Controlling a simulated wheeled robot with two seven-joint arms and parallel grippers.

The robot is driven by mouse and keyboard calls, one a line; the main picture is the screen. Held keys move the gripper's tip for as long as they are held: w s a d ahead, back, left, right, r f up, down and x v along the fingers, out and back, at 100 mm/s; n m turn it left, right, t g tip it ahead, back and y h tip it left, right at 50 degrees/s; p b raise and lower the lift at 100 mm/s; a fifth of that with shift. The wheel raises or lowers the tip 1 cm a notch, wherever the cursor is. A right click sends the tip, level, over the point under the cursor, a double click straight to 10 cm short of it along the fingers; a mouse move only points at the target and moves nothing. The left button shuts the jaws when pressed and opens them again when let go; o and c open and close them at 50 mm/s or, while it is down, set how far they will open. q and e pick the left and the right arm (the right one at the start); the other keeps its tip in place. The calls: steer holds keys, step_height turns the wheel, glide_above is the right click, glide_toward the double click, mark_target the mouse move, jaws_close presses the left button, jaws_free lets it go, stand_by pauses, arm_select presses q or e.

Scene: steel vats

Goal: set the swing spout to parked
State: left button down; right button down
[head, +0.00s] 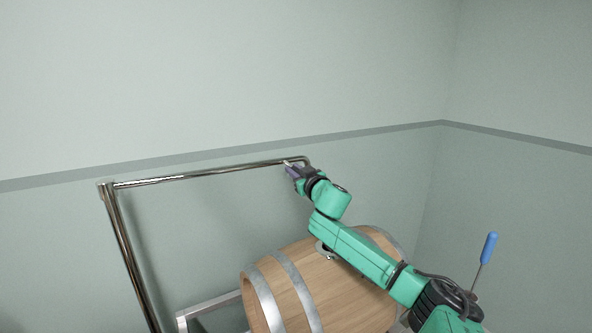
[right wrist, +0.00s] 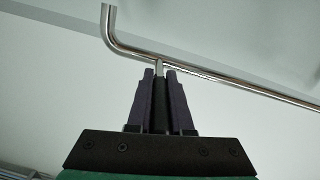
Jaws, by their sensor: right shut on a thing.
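The swing spout (head: 200,174) is a shiny metal tube that runs level from the top of a metal post (head: 124,240) at the left. Its free end bends near my right gripper (head: 290,167). In the right wrist view the spout (right wrist: 230,82) crosses above the fingers, with its bent end at the upper left. My left gripper is in neither view.
A wooden barrel (head: 330,297) with metal hoops lies on its side below my right arm, on a metal frame (head: 207,303). A blue-handled tool (head: 489,247) stands at the right. A plain wall (head: 250,70) stands behind the spout.

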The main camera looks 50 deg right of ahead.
steer(key=shift+r, duration=0.25)
steer(key=c, duration=0.8)
jaws_free()
steer(key=shift+c, duration=0.2)
steer(key=shift+w+d+f, duration=0.25)
steer(key=shift+d+f, duration=0.05)
steer(key=shift+b+v, duration=0.6)
steer(key=shift+v, duration=0.4)
arm_select(q)
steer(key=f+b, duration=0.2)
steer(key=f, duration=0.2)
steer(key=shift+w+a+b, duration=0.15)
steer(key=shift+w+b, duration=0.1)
steer(key=shift+b, duration=0.15)
arm_select(e)
steer(key=v, duration=1.2)
steer(key=shift+s+a, duration=0.15)
steer(key=shift+s, duration=0.15)
steer(key=shift+w, duration=0.1)
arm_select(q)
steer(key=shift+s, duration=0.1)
